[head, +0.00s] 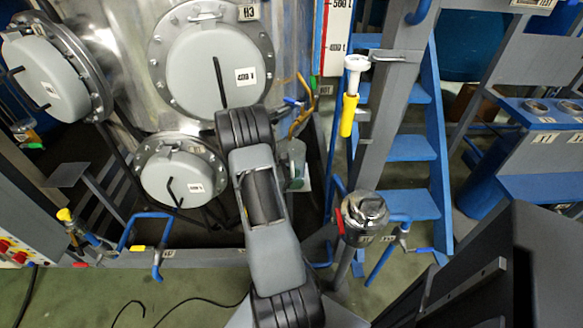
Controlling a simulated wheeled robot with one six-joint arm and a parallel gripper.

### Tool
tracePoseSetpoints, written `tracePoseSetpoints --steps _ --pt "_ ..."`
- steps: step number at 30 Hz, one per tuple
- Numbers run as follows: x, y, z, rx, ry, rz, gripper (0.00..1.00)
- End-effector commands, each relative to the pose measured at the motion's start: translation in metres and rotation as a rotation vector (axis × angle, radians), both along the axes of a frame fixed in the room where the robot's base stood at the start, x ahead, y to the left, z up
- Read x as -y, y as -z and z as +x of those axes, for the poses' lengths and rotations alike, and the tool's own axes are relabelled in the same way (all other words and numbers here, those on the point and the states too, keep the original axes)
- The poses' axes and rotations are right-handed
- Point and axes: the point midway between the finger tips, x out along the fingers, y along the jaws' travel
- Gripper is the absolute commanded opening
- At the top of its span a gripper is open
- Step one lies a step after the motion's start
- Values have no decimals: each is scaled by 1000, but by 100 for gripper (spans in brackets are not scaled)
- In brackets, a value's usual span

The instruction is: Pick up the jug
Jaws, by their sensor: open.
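A clear, see-through vessel (298,152) with a greenish lower part, which looks like the jug, stands just right of my arm, in front of the steel tank. My arm's links run up the middle of the head view and pass close by its left side in the picture. I cannot tell what the vessel rests on, and its handle is not clear. My gripper cannot be made out in this view.
The steel tank with round grey hatches (215,70) fills the upper left. Blue steps (410,148) and a grey post stand to the right. A metal valve fitting (363,215) with blue handles juts out right of my arm. A low grey beam (200,258) crosses in front.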

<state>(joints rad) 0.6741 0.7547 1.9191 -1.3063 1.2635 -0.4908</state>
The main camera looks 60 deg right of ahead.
Motion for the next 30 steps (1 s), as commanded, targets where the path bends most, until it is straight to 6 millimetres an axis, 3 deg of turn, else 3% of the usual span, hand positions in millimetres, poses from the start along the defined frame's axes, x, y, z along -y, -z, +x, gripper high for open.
tracePoseSetpoints --steps 9,23,30 --pt "3 2 -3 1 -2 -1 42" --pt "3 2 -3 0 -1 0 0" --pt "3 1 -3 2 -1 -2 0"
